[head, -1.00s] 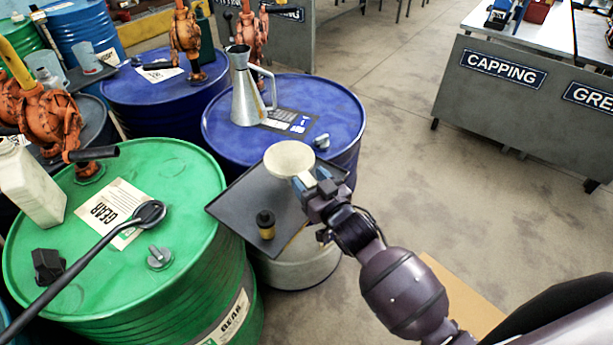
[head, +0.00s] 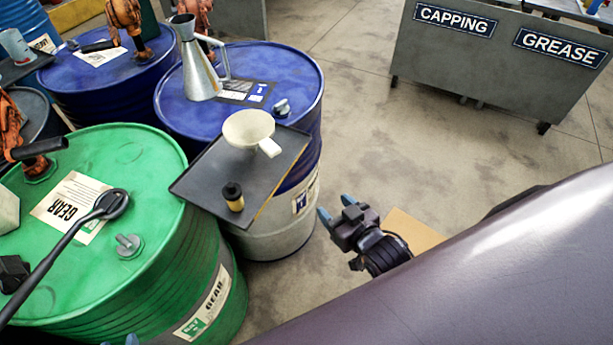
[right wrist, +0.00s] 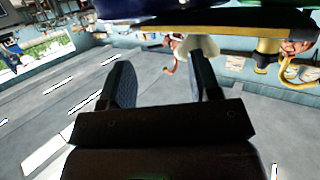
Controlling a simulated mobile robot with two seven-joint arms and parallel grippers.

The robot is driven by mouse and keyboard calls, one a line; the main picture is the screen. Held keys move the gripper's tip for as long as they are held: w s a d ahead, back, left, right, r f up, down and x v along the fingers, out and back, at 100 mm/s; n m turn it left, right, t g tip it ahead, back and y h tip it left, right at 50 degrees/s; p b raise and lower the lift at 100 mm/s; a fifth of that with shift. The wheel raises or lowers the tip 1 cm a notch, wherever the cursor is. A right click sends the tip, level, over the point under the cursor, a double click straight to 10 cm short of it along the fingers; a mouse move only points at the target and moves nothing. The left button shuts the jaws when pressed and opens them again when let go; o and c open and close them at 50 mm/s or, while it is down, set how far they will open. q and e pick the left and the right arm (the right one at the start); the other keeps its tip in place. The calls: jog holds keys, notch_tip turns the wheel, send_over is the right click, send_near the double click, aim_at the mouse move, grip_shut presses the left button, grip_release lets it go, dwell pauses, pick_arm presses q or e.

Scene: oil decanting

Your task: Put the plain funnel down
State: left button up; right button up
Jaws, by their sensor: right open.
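The plain funnel (head: 248,128), cream with a short handle, rests on the dark tray (head: 215,188) beside the blue drum. My right gripper (head: 336,208) is open and empty, to the right of the tray and clear of the funnel. In the right wrist view its fingers (right wrist: 163,75) are spread with nothing between them, and a pale part of the funnel (right wrist: 198,46) shows beyond the right finger. Two small bluish tips at the bottom edge of the head view look like my left gripper (head: 118,341); the rest is cut off.
A metal jug (head: 199,75) stands on the blue drum (head: 290,70). The green drum (head: 150,160) carries a long black tool (head: 70,252). Open floor (head: 350,110) lies right of the drums.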

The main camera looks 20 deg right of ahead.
jog(key=s+d+f+g+h, duration=0.1)
jog(key=s+d+f+g, duration=0.2)
jog(key=s+f, duration=0.3)
jog(key=shift+s+d+f+m+h, duration=0.3)
jog(key=shift+s+d+f+h, duration=0.1)
jog(key=shift+s+d, duration=0.25)
dwell(1.4)
